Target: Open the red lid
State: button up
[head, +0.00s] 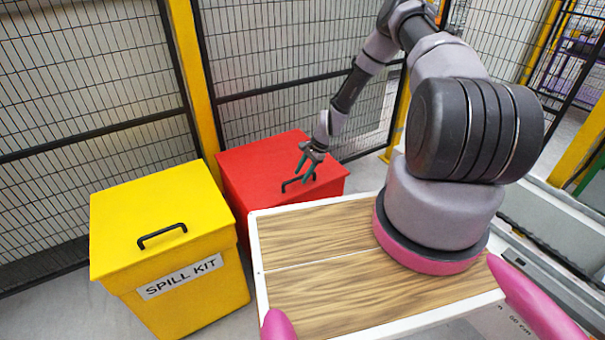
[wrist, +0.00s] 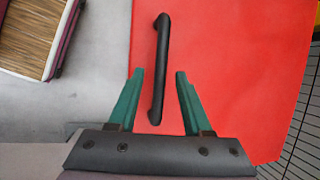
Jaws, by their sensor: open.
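The red lid (head: 270,163) is closed on a red box behind my wooden deck in the head view, and it fills much of the wrist view (wrist: 240,60). A black bar handle (head: 298,183) is fixed on the lid; in the wrist view the handle (wrist: 161,65) runs nearly upright in the picture. My gripper (head: 304,171) is open, its green fingers pointing down at the handle. In the wrist view my gripper (wrist: 159,74) has one finger on each side of the handle's line, with no clear contact. How high the fingertips are above the handle is hard to tell.
A yellow spill kit box (head: 180,275) with its own black handle (head: 162,236) stands to the left of the red box. A black mesh fence (head: 85,90) with yellow posts (head: 194,70) rises close behind both boxes. Grey floor shows between them and my deck.

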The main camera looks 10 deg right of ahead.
grip_shut()
dwell(1.4)
